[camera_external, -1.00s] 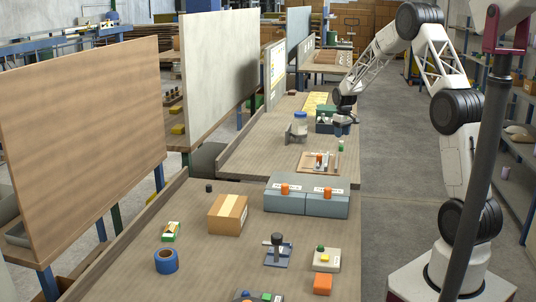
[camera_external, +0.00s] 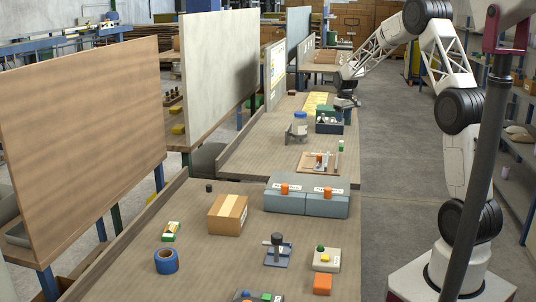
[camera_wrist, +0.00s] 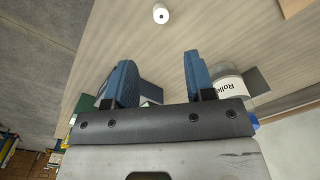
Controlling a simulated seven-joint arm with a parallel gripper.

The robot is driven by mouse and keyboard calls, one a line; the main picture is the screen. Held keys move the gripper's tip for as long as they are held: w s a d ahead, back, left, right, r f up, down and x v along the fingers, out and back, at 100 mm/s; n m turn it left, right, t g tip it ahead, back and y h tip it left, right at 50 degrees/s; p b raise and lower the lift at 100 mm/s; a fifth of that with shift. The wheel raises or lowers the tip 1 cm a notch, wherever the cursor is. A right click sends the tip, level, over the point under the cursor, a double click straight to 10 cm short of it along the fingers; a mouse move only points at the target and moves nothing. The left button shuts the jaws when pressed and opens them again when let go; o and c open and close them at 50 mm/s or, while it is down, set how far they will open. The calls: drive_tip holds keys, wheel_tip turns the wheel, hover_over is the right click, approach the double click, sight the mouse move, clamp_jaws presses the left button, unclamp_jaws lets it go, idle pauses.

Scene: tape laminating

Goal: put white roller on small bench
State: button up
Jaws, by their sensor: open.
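My gripper (camera_external: 345,103) hangs above the far table, near the dark bin. In the wrist view its two blue fingers (camera_wrist: 158,64) stand wide apart with nothing held between them. A small white round piece with a dark centre (camera_wrist: 160,13), which looks like the white roller seen end-on, stands on the table beyond the fingertips, apart from them. A small upright white piece (camera_external: 341,146) in the external view may be the same thing. A small wooden board (camera_external: 307,167) carries orange and white parts. I cannot tell for certain which thing is the small bench.
A jar with a blue lid (camera_external: 300,121) stands left of the dark bin (camera_external: 329,128); its label (camera_wrist: 232,88) shows beside the right finger. A grey holder (camera_external: 291,137) is beside the jar. The near table holds a cardboard box (camera_external: 227,216) and grey cases (camera_external: 326,205).

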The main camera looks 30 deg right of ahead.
idle(0.3)
drive_tip(key=s+a+r, duration=0.5)
drive_tip(key=s, duration=0.4)
drive_tip(key=s+a+r+t, duration=0.1)
drive_tip(key=s+a+r, duration=0.4)
drive_tip(key=s, duration=0.3)
drive_tip(key=s+a+r, duration=0.5)
drive_tip(key=s+r, duration=0.1)
drive_tip(key=s, duration=0.3)
drive_tip(key=s+a+f, duration=0.1)
drive_tip(key=s+a, duration=0.2)
drive_tip(key=s, duration=1.1)
drive_tip(key=s+a+f+m+t, duration=0.1)
drive_tip(key=s+a, duration=0.3)
drive_tip(key=s, duration=0.9)
drive_tip(key=shift+s+a+f+t, duration=0.25)
drive_tip(key=shift+s+t, duration=0.05)
drive_tip(key=shift+s, duration=0.1)
